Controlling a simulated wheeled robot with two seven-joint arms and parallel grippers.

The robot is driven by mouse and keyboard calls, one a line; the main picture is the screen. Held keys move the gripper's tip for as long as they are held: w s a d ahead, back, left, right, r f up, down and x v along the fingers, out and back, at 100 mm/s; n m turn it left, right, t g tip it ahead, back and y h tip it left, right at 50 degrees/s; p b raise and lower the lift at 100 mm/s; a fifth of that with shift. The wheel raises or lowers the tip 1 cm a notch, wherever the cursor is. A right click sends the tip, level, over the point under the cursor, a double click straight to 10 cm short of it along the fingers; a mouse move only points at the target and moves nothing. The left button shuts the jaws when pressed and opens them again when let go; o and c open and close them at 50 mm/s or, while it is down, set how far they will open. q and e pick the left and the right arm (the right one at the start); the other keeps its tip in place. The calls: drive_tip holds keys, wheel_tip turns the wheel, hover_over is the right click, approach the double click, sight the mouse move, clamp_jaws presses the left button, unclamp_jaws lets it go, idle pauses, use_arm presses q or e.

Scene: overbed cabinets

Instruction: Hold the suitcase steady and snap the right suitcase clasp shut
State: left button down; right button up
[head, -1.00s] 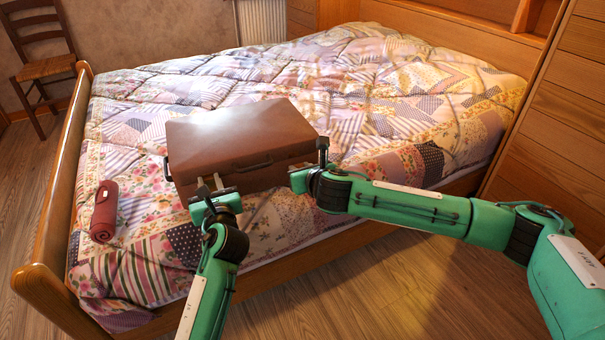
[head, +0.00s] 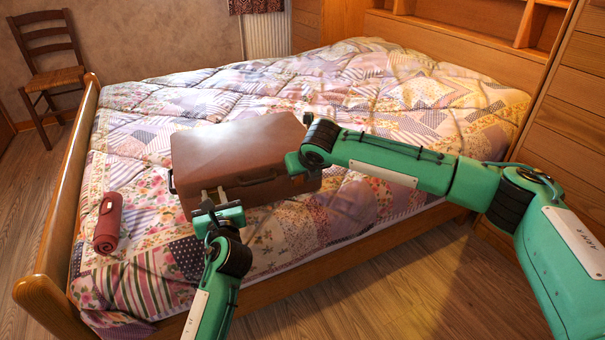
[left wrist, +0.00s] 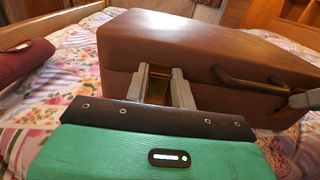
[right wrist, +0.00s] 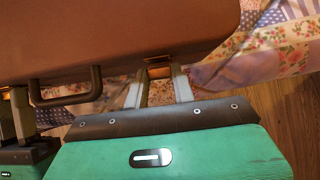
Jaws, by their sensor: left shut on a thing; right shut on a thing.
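The brown suitcase (head: 235,145) lies flat on the bed with its lid down and its dark handle (head: 257,180) on the front face. My left gripper (head: 215,194) is at the front face, left of the handle. In the left wrist view its fingers (left wrist: 162,88) are shut on the brass left clasp (left wrist: 157,88). My right gripper (head: 292,164) is at the front right, its fingertips mostly hidden in the head view. In the right wrist view its fingers (right wrist: 160,86) are shut on the brass right clasp (right wrist: 158,70). I cannot tell whether that clasp is fully latched.
The bed's quilt (head: 400,120) is clear behind and to the right of the suitcase. A rolled red cloth (head: 108,222) lies at the left. The wooden footboard (head: 62,210) runs along the left side. A chair (head: 50,75) stands at the back left.

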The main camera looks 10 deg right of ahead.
drive_tip(key=shift+f, duration=0.1)
idle(0.4)
drive_tip(key=o, duration=1)
use_arm(q)
drive_tip(key=c, duration=1.1)
unclamp_jaws()
use_arm(e)
drive_tip(key=v, duration=1.2)
drive_tip(key=shift+w, duration=0.1)
